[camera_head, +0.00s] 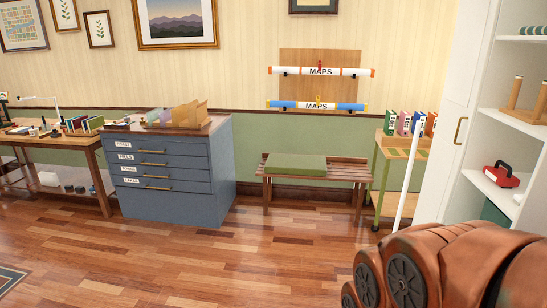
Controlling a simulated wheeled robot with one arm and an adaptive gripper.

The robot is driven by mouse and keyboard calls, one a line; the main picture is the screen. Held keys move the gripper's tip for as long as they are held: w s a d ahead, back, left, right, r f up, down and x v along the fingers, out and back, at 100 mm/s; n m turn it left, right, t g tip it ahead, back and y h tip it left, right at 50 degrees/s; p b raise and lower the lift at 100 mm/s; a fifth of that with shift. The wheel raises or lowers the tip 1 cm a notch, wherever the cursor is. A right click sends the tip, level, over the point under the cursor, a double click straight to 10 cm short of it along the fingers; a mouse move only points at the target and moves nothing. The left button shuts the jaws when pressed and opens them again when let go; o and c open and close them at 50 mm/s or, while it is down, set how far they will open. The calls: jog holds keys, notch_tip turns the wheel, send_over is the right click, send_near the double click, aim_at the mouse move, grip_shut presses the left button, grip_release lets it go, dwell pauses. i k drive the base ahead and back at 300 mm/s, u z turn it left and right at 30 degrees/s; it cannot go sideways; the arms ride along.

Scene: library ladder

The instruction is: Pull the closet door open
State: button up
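The white closet door (455,95) stands at the right, with a brass handle (459,131) on its face. White shelves (510,125) show directly to the right of the door's edge, so the closet interior is partly in view and the door appears open. The lower part of the door is hidden behind my brown arm at the lower right. My gripper is not visible, and I cannot see anything touching the handle.
A red case (501,175) and a wooden stand (527,100) sit on the shelves. A thin white pole (408,170) stands left of the door, before a small table with binders (405,124). A bench (318,177) and blue drawer cabinet (170,170) line the wall. Wooden floor (230,265) is clear.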

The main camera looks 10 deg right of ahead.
aim_at(476, 24)
jog(key=z, duration=0.15)
jog(key=i, duration=1.7)
jog(key=z, duration=0.7)
jog(key=i, duration=1.65)
jog(key=z, duration=0.3)
